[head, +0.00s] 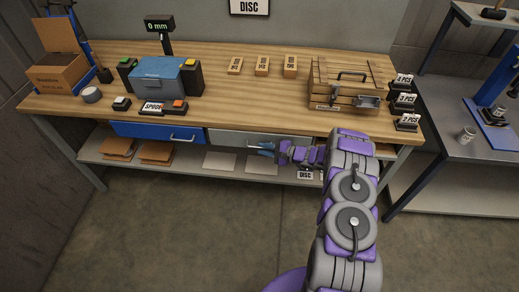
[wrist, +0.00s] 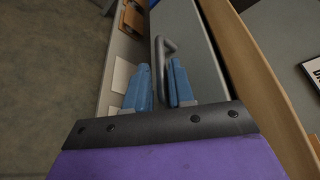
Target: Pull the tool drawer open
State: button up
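Two drawers sit under the workbench top, a blue one (head: 158,131) at left and a grey one (head: 228,137) in the middle. Neither is labelled as the tool drawer. My gripper (head: 266,149) is at the grey drawer's handle in the head view, and partly hides it. In the wrist view, my gripper's blue fingers (wrist: 160,75) are apart, with the grey bar handle (wrist: 162,46) running between them. Clear gaps show beside the bar; I cannot tell whether either finger touches it. The grey drawer looks closed.
The wooden workbench top (head: 220,87) overhangs the drawers. A lower shelf (head: 200,168) with brown pieces and pale sheets lies beneath. A wooden toolbox (head: 340,95) stands on the bench. The floor (head: 180,230) in front is clear.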

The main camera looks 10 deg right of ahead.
jog(key=shift+x, duration=1.3)
jog(key=shift+r, duration=0.1)
jog(key=shift+c, duration=0.2)
grip_shut()
